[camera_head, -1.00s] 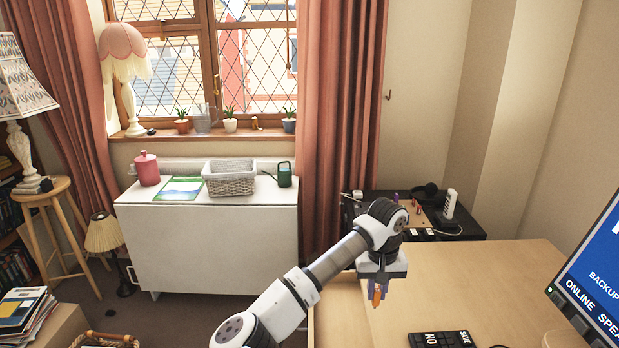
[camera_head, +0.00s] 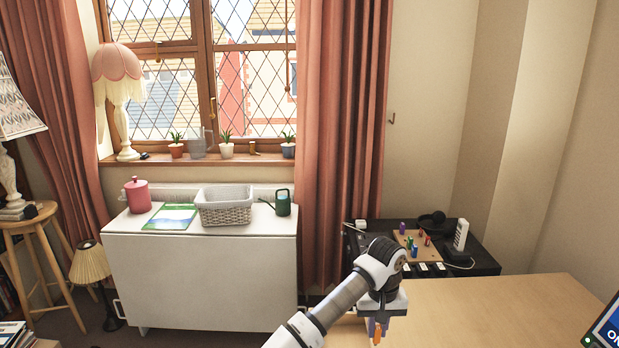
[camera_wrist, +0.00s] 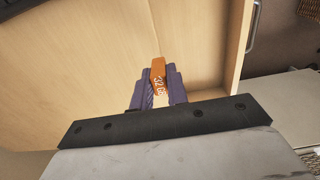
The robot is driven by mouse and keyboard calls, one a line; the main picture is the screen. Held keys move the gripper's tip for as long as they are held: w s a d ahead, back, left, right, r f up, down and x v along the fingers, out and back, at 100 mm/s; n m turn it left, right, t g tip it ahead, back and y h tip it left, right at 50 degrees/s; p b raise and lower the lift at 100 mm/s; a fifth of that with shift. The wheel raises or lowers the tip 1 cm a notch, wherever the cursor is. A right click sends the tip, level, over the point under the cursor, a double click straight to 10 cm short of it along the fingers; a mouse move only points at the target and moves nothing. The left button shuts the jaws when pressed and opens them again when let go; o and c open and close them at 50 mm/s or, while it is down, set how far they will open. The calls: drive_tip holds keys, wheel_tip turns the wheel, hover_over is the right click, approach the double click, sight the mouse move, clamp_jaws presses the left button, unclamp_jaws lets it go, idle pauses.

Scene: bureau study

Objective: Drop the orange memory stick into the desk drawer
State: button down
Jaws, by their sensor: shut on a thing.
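In the head view the stick (camera_head: 377,331) hangs below my gripper (camera_head: 378,322), at the left end of the wooden desk (camera_head: 490,315). In the wrist view the open desk drawer (camera_wrist: 235,55) is at the right, with its front panel and handle in sight. The stick appears over or near the line between desk top and drawer; its height above them is hard to tell.
A black side table (camera_head: 480,262) with a peg board (camera_head: 412,240), headphones and a white handset stands behind the desk. A white cabinet (camera_head: 200,275) with a basket is at the left. A monitor (camera_head: 606,328) is at the lower right. The visible desk top is clear.

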sight(378, 326)
drive_tip(key=shift+f, duration=0.4)
drive_tip(key=c, duration=1.3)
unclamp_jaws()
wheel_tip(378, 326, up, 14)
drive_tip(key=b, duration=0.2)
drive_tip(key=shift+f, duration=0.1)
